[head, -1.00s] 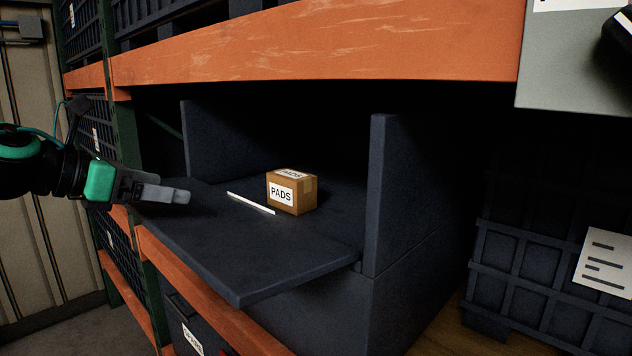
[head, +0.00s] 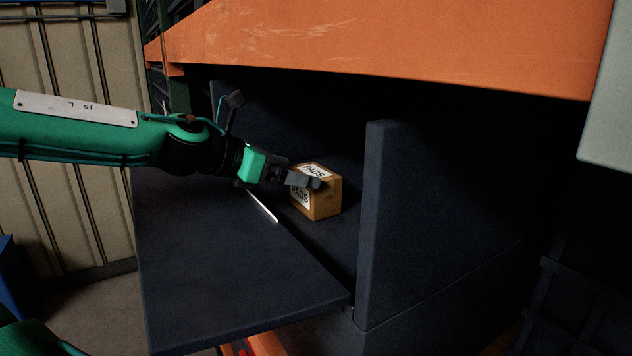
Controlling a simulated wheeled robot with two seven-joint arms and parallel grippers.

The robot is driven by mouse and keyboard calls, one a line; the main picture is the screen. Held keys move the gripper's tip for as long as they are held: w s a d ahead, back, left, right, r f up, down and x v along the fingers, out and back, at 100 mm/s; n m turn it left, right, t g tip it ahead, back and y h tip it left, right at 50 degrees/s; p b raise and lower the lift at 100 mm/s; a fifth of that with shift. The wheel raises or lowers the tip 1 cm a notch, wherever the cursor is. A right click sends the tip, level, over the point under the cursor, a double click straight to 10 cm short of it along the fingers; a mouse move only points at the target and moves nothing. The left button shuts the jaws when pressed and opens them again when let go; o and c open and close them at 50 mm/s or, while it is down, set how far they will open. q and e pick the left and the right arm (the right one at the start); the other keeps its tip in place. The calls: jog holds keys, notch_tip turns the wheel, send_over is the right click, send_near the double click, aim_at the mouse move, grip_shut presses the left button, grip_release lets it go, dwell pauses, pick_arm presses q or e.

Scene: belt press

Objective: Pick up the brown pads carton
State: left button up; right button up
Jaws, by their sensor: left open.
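The brown pads carton (head: 322,203) sits on the dark shelf surface inside the bay, with white PADS labels on its top and front. My left gripper (head: 318,183) reaches in from the left, with its fingers in front of the carton's upper part and covering some of the labels. The gripper is open. I cannot tell whether the fingers touch the carton. My right gripper is not in view.
A white strip (head: 262,206) lies on the dark board (head: 230,270) left of the carton. A dark upright panel (head: 392,220) stands to the right. An orange beam (head: 390,45) crosses above the bay.

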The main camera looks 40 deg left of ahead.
aim_at(317, 171)
pick_arm(q)
jog(key=shift+p+x, duration=0.3)
jog(key=shift+x, duration=0.75)
jog(key=shift+w+d+p, duration=0.1)
jog(key=shift+d+p, duration=0.05)
jog(key=shift+p, duration=0.2)
jog(key=p+x, duration=0.3)
jog(key=shift+w+d+f, duration=0.15)
jog(key=shift+w, duration=0.15)
jog(key=shift+w+f, duration=0.15)
jog(key=shift+w, duration=0.15)
jog(key=shift+w+d+f, duration=0.15)
jog(key=shift+w, duration=0.05)
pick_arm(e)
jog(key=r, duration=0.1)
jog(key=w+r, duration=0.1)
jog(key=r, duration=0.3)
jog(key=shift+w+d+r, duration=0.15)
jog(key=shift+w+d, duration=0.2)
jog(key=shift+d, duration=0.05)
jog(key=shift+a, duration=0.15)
pick_arm(q)
jog(key=c, duration=0.8)
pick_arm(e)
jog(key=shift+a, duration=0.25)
pick_arm(q)
jog(key=shift+s, duration=0.1)
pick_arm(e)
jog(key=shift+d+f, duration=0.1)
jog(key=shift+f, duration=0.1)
